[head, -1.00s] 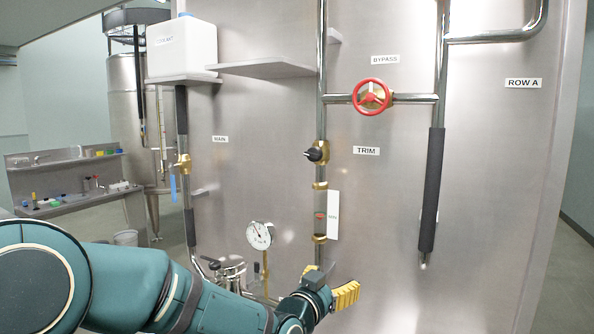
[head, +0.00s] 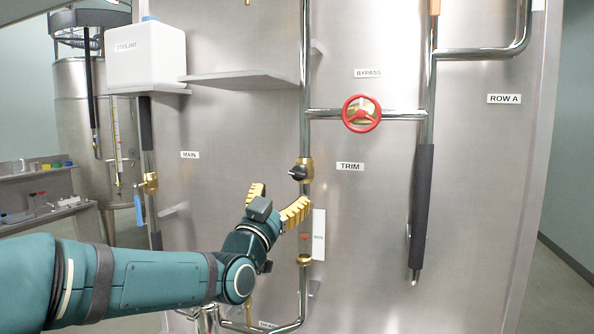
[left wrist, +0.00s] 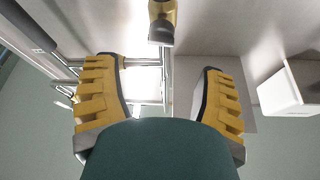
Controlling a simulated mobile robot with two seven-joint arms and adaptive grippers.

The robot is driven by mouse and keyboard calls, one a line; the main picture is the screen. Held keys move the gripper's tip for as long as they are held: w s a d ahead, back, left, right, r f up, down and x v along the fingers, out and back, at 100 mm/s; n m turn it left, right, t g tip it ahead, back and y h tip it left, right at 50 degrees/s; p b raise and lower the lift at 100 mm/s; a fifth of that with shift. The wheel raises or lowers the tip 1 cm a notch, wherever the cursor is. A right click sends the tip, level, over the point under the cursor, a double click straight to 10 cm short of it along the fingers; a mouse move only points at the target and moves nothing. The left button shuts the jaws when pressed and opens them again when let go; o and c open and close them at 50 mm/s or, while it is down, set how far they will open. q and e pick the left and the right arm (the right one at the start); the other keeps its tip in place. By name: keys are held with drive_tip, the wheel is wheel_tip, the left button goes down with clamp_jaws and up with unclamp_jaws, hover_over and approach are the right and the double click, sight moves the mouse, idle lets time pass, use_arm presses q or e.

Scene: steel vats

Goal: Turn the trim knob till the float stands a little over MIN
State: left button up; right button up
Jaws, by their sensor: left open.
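The trim knob (head: 299,172) is black on a brass valve body, on the vertical pipe left of the TRIM label (head: 350,167). Below it is a sight tube with a red float (head: 305,237) beside a white scale plate (head: 319,235); its lettering is too small to read surely. My left gripper (head: 280,197) is open and empty, its yellow fingers just below and left of the knob, apart from it. One finger partly covers the tube's top. In the left wrist view the knob (left wrist: 161,32) shows beyond the open fingers. My right gripper is out of view.
The red BYPASS handwheel (head: 361,114) is up and to the right. A dark-sleeved pipe (head: 421,210) hangs further right. A shelf (head: 250,78) and the white coolant tank (head: 147,55) are at upper left. The blue-handled MAIN valve (head: 150,182) is at left.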

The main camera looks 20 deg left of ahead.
sight(296, 176)
use_arm(q)
drive_tip(key=p+x, duration=0.2)
drive_tip(key=x, duration=0.7)
drive_tip(key=shift+w, duration=0.15)
